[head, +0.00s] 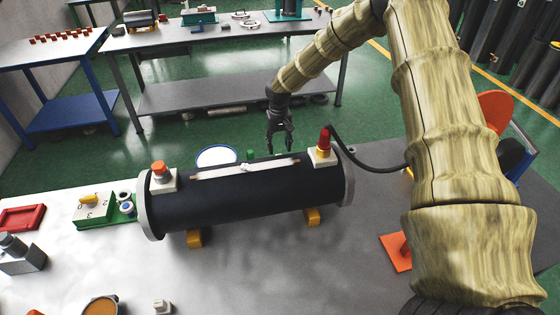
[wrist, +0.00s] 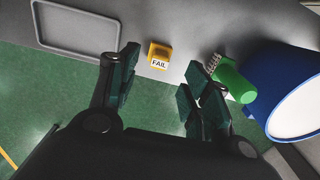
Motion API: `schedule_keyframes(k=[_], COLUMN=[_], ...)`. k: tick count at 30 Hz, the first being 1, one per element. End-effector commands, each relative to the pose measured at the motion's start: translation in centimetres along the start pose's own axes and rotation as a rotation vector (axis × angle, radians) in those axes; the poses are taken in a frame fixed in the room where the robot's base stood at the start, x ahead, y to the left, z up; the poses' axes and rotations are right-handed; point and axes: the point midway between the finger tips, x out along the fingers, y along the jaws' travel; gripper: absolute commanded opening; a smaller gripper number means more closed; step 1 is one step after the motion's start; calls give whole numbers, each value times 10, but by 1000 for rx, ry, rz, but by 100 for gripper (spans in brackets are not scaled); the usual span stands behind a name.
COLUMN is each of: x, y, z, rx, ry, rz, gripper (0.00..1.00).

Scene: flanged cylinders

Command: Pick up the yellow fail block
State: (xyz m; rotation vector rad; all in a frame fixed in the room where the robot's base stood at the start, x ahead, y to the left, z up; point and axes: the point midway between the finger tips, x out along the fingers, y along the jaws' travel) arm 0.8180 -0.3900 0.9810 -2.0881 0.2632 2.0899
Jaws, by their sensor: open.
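The yellow fail block (wrist: 159,56) lies on the grey table top near its edge in the wrist view, with a white FAIL label facing up. My gripper (wrist: 160,82) is open, its two dark fingers to the left and right of the block in the picture, apart from it and with nothing between them. In the head view my gripper (head: 279,142) hangs pointing down behind the black flanged cylinder (head: 250,188). The block cannot be made out there; the cylinder likely hides it.
A green object (wrist: 233,80) with a spring-like part and a blue cylinder with white face (wrist: 301,105) lie right of the block. A grey tray (wrist: 75,28) lies left. The black cylinder carries an orange-topped knob (head: 159,172) and a red-tipped post (head: 324,143).

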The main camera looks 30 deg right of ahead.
Motion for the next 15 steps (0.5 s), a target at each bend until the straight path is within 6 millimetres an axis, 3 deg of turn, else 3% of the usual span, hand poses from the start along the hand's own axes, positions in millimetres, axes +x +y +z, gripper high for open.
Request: schedule_keyframes(k=[15], x=[24], y=[2], z=[0], rx=[4], ry=[-1], rz=[-2], gripper=[48])
